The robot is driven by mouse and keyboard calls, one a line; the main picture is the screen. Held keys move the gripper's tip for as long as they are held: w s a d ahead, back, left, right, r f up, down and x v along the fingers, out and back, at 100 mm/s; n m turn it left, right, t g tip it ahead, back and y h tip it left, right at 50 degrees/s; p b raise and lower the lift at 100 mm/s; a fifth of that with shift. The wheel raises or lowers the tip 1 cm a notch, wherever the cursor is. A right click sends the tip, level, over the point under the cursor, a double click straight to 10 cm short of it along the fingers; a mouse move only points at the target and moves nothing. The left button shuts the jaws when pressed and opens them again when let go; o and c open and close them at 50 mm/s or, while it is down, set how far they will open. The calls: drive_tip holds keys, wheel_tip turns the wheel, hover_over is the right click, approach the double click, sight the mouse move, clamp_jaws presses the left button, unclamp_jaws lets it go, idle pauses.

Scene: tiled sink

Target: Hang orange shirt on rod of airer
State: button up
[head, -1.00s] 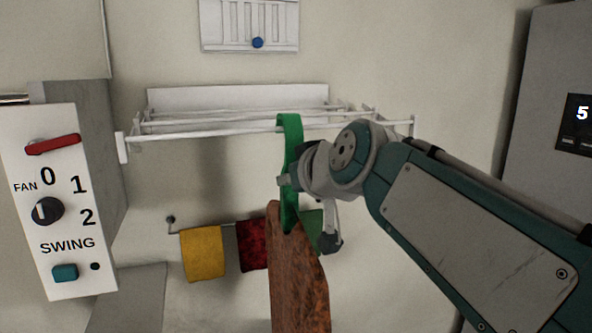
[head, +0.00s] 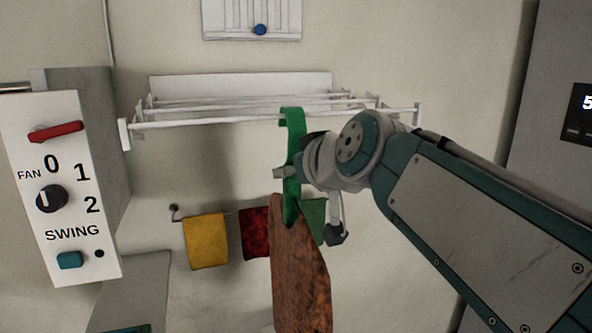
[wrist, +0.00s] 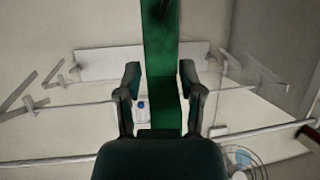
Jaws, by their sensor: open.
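The orange-brown shirt (head: 300,270) hangs below a green hanger (head: 292,130) in the head view. The hanger's curved top overlaps the front rod of the white airer (head: 200,122); whether it bears on the rod I cannot tell. My gripper (head: 300,190) is at the hanger's lower part, just above the shirt. In the wrist view the green hanger strip (wrist: 162,55) stands between the two parted fingers of my gripper (wrist: 160,78), with gaps at its sides. The shirt is not visible there.
A small rail below the airer holds a yellow cloth (head: 206,241), a dark red cloth (head: 255,231) and a green cloth (head: 314,212). A fan control panel (head: 62,190) stands at left, a grey cabinet (head: 550,110) at right. Much of the airer's front rod is bare.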

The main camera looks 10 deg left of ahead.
drive_tip(key=v, duration=1.1)
drive_tip(key=s+d+f+m+g+h, duration=0.1)
drive_tip(key=s+d+f+m+h, duration=0.1)
drive_tip(key=d+f, duration=0.5)
drive_tip(key=s+d+f+m+g+h, duration=0.2)
drive_tip(key=s+d+f, duration=0.4)
drive_tip(key=f, duration=0.7)
drive_tip(key=s+d+f+m+g+h, duration=0.1)
drive_tip(key=s+d+f+m+h, duration=0.2)
drive_tip(key=d+f, duration=0.4)
wheel_tip(320, 180, down, 4)
drive_tip(key=shift+s+d+r+m+g+h, duration=0.2)
drive_tip(key=shift+s+d+m+g+h, duration=0.15)
drive_tip(key=shift+m+h, duration=0.4)
drive_tip(key=shift+a+n, duration=0.25)
